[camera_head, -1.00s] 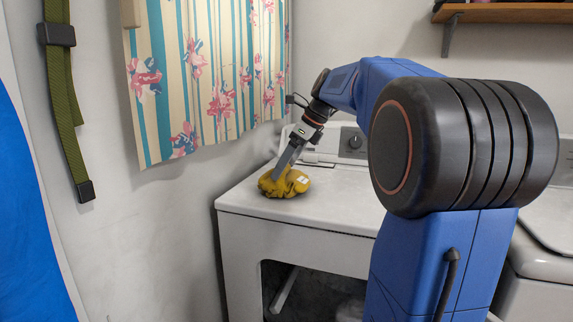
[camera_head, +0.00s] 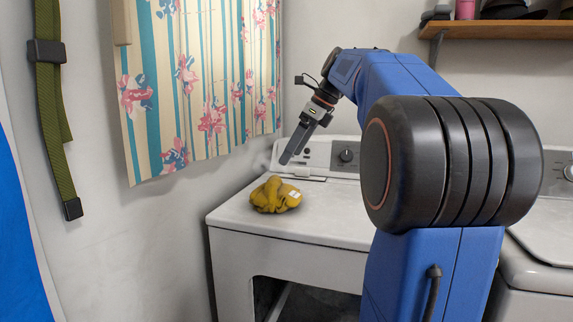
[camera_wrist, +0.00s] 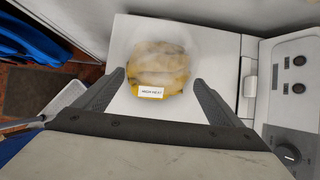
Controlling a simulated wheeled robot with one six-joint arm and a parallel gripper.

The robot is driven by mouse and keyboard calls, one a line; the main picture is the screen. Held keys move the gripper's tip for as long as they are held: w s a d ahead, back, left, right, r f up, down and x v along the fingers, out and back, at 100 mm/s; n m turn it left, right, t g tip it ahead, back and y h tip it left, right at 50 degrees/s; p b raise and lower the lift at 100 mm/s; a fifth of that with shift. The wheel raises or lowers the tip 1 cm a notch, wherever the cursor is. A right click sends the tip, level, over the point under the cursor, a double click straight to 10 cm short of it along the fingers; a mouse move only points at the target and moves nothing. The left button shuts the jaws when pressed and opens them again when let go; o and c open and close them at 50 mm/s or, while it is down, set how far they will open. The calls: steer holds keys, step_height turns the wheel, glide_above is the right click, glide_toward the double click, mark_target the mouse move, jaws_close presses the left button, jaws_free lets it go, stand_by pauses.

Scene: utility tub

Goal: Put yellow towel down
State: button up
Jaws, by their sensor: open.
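The yellow towel (camera_head: 274,195) lies crumpled in a heap on the white top of the dryer (camera_head: 330,216), near its left end. A white tag shows on its right side. My gripper (camera_head: 286,160) is above the towel and a little behind it in the head view, apart from it and empty. In the wrist view the towel (camera_wrist: 163,72) lies beyond and between my two spread fingers (camera_wrist: 157,80), with its white tag facing the gripper. A whitish haze covers part of the towel there.
A control panel with a knob (camera_head: 346,155) stands along the back of the dryer. A striped floral curtain (camera_head: 205,80) hangs on the wall at left. A second white machine (camera_head: 540,240) stands at right. The dryer top around the towel is clear.

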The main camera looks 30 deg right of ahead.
steer(key=s+a+f+n+h, duration=0.2)
steer(key=s+a+f+n, duration=1)
steer(key=a+n, duration=0.15)
steer(key=s+a+f+n, duration=0.2)
steer(key=s+f+n, duration=0.5)
steer(key=f, duration=0.3)
steer(key=s+a+f+n+h, duration=0.1)
steer(key=s+a+f+n, duration=0.2)
steer(key=s+f+n, duration=0.4)
step_height(320, 180, down, 3)
steer(key=shift+a+f+n+h, duration=0.1)
steer(key=shift+a+n+h, duration=0.25)
steer(key=shift+n, duration=0.1)
